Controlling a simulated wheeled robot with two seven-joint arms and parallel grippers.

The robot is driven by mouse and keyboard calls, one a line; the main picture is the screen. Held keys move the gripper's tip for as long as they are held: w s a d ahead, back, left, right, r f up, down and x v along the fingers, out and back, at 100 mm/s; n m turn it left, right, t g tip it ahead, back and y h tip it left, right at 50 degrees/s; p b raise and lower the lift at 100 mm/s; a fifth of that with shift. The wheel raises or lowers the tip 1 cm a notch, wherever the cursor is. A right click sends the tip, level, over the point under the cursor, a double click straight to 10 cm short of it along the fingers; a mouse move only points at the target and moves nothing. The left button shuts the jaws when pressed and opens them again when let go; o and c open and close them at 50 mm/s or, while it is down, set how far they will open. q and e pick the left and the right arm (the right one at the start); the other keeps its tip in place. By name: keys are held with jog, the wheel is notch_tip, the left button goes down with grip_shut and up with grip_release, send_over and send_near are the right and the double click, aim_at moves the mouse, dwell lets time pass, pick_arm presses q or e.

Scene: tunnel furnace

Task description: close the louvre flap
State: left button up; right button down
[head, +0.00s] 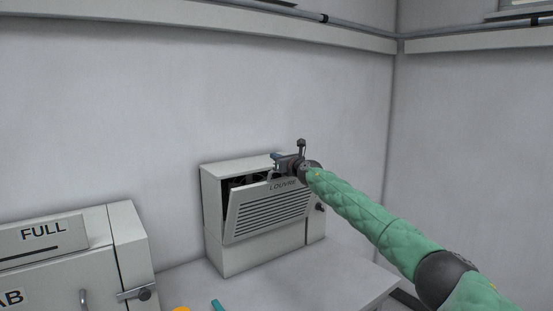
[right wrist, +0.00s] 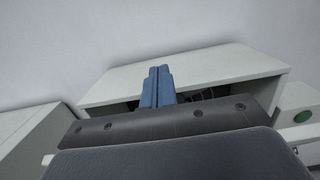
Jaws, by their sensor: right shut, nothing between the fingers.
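The louvre flap (head: 268,212) is a slatted pale panel marked LOUVRE on the front of a light grey box (head: 222,172). It is tilted outward at its top, with a dark gap showing behind its upper edge. My right gripper (head: 277,158) is at the top of the box, above the flap's upper edge. Its blue fingers (right wrist: 157,86) are together and empty in the right wrist view, in front of the box's top (right wrist: 210,66) and the dark opening. I cannot tell whether they touch the flap. The flap is mostly hidden in the wrist view. My left gripper is out of view.
A cabinet marked FULL (head: 50,240) with a latch stands at the left. A teal object (head: 218,305) and an orange one (head: 181,309) lie near the front edge of the picture. A knob (head: 320,206) is on the box's right side. The bench (head: 345,268) right of the box is clear.

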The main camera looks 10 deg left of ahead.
dwell(1.2)
